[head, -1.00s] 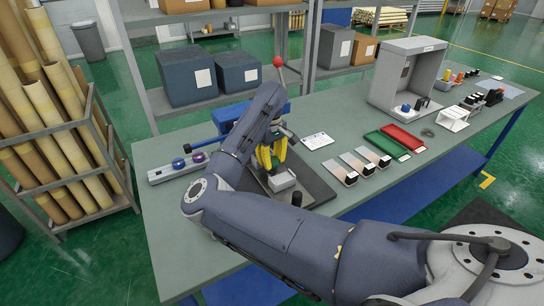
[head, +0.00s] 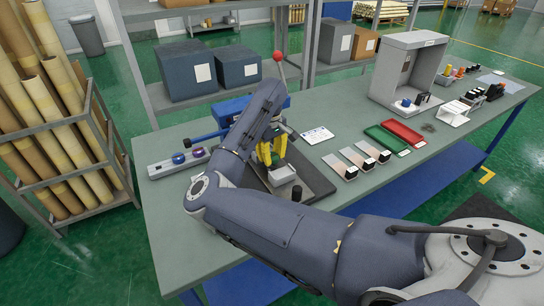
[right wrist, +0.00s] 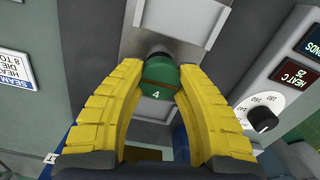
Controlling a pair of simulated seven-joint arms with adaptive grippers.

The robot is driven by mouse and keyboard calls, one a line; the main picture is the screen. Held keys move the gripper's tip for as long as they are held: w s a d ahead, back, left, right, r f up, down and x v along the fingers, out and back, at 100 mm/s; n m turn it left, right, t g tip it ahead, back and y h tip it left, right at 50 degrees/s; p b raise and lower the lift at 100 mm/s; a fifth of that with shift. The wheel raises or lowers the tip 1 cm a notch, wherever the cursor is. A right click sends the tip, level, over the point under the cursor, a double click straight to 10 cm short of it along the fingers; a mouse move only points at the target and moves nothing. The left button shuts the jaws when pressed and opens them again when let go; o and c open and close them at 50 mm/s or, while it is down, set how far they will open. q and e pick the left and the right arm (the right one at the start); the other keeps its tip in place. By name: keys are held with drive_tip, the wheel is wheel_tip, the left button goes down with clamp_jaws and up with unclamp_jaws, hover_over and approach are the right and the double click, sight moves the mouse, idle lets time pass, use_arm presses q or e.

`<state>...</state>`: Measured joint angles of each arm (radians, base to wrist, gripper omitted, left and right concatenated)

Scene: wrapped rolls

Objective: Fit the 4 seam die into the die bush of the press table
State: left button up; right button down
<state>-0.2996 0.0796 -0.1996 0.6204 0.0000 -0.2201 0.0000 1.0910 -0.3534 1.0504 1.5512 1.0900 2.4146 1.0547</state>
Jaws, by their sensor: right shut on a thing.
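My right gripper (right wrist: 157,95) shows its two yellow fingers shut around the green die (right wrist: 157,78), marked 4, in the right wrist view. A dark grey round part shows just beyond the die's far end, and I cannot tell whether it belongs to the die or the bush. In the head view the right gripper (head: 271,153) is over the dark press base, behind a small light grey block (head: 282,174). The blue press (head: 232,111) with its red-knobbed lever is partly hidden by my arm. The die bush cannot be made out clearly. My left gripper is out of view.
A grey rack (head: 180,164) with blue and purple pieces lies at the table's left. A white card (head: 317,136), several metal strips with black ends, a green tray (head: 384,139) and a red tray (head: 402,132) lie right of the press. A heat dial (right wrist: 263,119) is close by.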

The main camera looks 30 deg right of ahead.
drive_tip(key=shift+f, duration=0.1)
idle(0.3)
drive_tip(key=shift+f, duration=0.85)
drive_tip(key=c, duration=0.9)
unclamp_jaws()
drive_tip(key=r, duration=1.2)
drive_tip(key=shift+w, duration=0.25)
